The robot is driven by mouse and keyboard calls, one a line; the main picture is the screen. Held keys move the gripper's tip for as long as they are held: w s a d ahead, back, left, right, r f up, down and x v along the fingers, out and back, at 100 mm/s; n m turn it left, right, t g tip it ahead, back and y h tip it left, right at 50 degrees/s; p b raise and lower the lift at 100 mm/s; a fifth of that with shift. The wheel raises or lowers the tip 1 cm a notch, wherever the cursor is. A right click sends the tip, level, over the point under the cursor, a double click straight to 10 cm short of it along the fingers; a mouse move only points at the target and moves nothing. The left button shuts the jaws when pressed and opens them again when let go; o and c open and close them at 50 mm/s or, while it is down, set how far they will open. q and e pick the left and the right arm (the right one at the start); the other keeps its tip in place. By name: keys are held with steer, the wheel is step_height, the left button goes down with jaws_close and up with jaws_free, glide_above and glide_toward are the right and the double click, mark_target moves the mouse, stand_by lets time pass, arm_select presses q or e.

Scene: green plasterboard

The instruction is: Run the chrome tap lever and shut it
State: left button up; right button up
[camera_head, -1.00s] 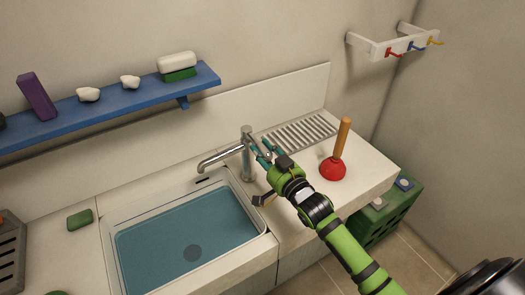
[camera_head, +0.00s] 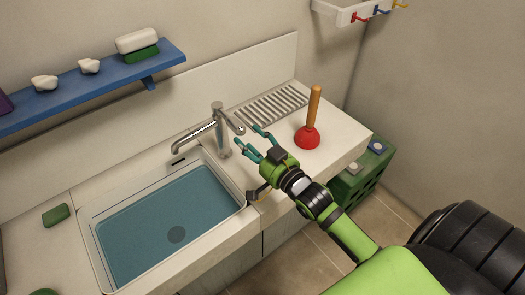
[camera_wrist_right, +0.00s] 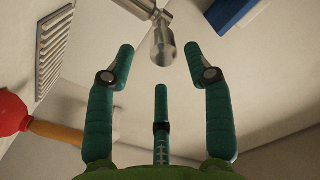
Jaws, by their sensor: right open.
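The chrome tap (camera_head: 221,138) stands upright behind the sink, its spout reaching left over the basin. Its lever (camera_head: 233,121) slants from the top toward the right. No water stream shows under the spout. My right gripper (camera_head: 251,136) is open and empty, just right of the tap, fingers spread toward the lever and apart from it. In the right wrist view, the rounded chrome lever end (camera_wrist_right: 162,46) lies ahead, between and beyond the tips of the teal fingers (camera_wrist_right: 160,58). My left gripper is not in view.
The sink basin (camera_head: 102,252) looks blue inside. A red plunger (camera_head: 307,138) stands on the counter right of my gripper, near a ribbed drainer (camera_head: 272,107). A blue shelf (camera_head: 90,86) is on the wall. A green soap (camera_head: 56,215) lies left.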

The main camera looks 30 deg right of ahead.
steer(key=s, duration=0.5)
steer(key=shift+d, duration=0.35)
